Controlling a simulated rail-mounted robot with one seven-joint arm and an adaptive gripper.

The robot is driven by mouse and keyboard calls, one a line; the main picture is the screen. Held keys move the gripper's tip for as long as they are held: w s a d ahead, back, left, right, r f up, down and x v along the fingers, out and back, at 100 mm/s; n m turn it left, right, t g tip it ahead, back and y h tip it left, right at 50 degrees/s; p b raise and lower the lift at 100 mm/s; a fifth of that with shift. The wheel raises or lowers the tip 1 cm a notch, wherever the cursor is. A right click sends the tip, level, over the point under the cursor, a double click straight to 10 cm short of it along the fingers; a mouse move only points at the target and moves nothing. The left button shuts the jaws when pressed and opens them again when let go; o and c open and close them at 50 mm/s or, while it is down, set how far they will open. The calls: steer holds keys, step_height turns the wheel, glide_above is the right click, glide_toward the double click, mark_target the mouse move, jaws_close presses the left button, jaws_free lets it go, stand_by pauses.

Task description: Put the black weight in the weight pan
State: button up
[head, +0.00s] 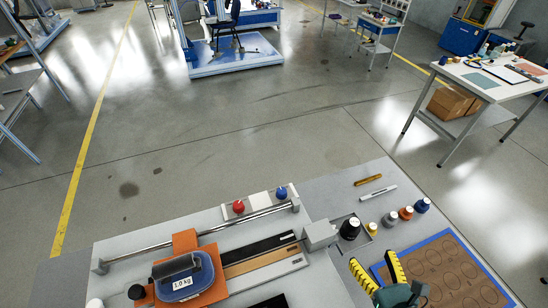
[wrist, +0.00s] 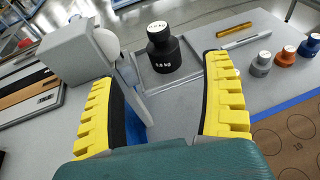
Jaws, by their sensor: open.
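The black weight (head: 349,229) is a dark cylinder with a narrower neck and a pale top. It stands upright at a shallow grey tray with a thin rim (head: 374,232); I cannot tell whether this tray is the weight pan. In the wrist view the black weight (wrist: 163,55) shows ahead, between the yellow fingers in the picture. My gripper (head: 379,268) is open and empty, on the near side of the weight and apart from it. The yellow fingers with dark inner pads also show in the wrist view (wrist: 160,80).
A grey block (head: 319,235) at the rail's end stands close left of the weight. Yellow, grey, orange and blue-topped weights (head: 406,213) stand to the right. A blue-edged brown board (head: 450,270) lies near right.

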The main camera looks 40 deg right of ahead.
steer(key=w+a+r+n, duration=0.1)
steer(key=w+r+n, duration=0.2)
steer(key=r+n, duration=0.1)
steer(key=w+a+r+n+t+y, duration=0.1)
steer(key=w+r+n, duration=0.3)
steer(key=n, duration=0.1)
steer(key=w+a+r+n+t, duration=0.1)
steer(key=w+a+r+n, duration=0.1)
steer(key=w+r+n, duration=0.2)
steer(key=shift+w+y, duration=0.15)
steer(key=shift+y, duration=0.15)
steer(key=w+a+r+n+t+y, duration=0.25)
steer(key=w+a+r+n, duration=0.5)
steer(key=r+n, duration=0.45)
steer(key=s+a+r+n+t+y, duration=0.1)
steer(key=a+r+n+t, duration=0.4)
steer(key=a+r+n, duration=1.1)
step_height(320, 180, up, 2)
steer(key=shift+a+y, duration=0.45)
steer(key=shift+y, duration=0.2)
